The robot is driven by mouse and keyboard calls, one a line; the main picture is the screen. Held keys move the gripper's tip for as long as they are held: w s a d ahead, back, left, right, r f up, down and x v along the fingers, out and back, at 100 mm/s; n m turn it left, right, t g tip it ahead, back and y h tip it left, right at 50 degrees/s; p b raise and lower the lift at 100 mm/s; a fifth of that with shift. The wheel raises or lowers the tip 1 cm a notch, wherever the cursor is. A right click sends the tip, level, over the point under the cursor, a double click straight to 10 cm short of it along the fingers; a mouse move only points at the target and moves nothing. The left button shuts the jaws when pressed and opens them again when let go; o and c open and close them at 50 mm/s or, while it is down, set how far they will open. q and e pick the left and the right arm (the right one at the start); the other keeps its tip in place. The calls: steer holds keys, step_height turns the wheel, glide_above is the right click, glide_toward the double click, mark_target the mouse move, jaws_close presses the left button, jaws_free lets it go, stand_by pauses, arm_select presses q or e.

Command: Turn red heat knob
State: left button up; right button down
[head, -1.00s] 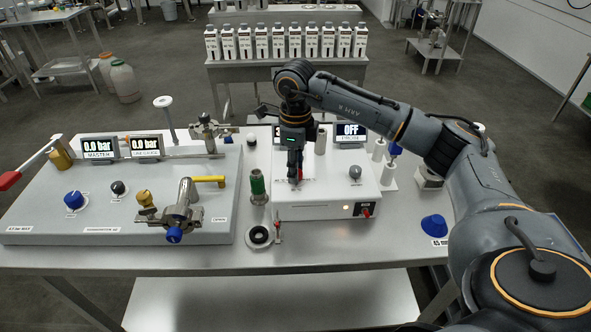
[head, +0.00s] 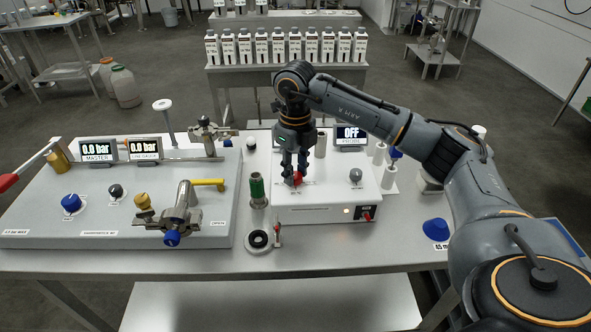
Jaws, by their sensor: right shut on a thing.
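The red heat knob (head: 297,179) is on the top of the white box (head: 318,212), towards its left side. My right gripper (head: 295,172) points straight down from above, with its fingers around the knob and shut on it. The fingers hide part of the knob. A grey knob (head: 356,175) is on the right of the same box. A display (head: 350,134) behind the box reads OFF. My left gripper is not in view.
A grey panel (head: 120,215) with blue, black and yellow knobs, a metal valve (head: 180,212) and two 0.0 bar displays stands to the left. A blue cone (head: 436,229) lies to the right.

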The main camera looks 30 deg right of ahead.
mark_target(296, 175)
steer(key=c, duration=1)
jaws_free()
step_height(296, 175, up, 12)
steer(key=shift+f, duration=0.1)
